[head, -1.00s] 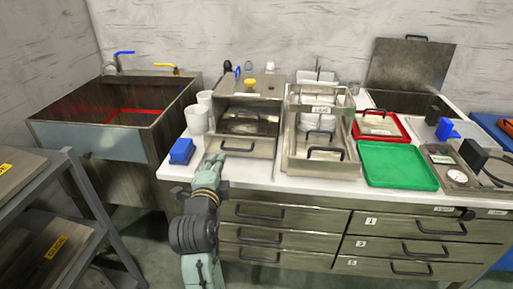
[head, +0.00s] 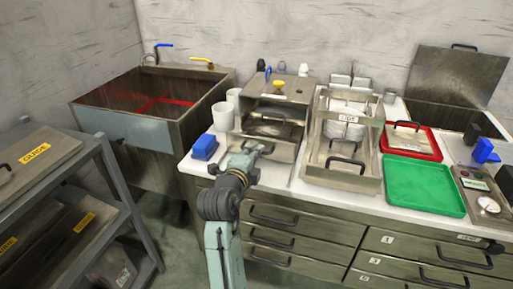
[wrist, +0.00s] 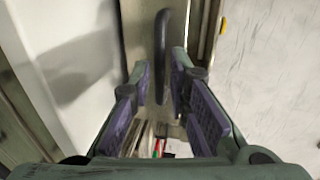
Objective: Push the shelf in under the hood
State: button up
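The metal hood (head: 297,93), a box with a yellow knob on top, stands on the white counter. The shelf (head: 285,152) sticks out from under its front, low and metal. Its black handle (wrist: 161,45) shows upright in the wrist view. My gripper (head: 262,148) is at the shelf's front, partly covering it and its handle in the head view. In the wrist view my gripper (wrist: 162,65) is open, with purple-padded fingers on either side of the handle. Gaps show between the handle and both fingers.
A blue block (head: 204,147) and white cups (head: 222,116) stand left of the hood. A metal tray (head: 340,178) with a frame stands close on the right, then a green tray (head: 425,186) and red tray (head: 411,142). Drawers with handles lie below the counter edge.

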jog(key=shift+x, duration=1.1)
jog(key=shift+c, duration=0.6)
grip_shut()
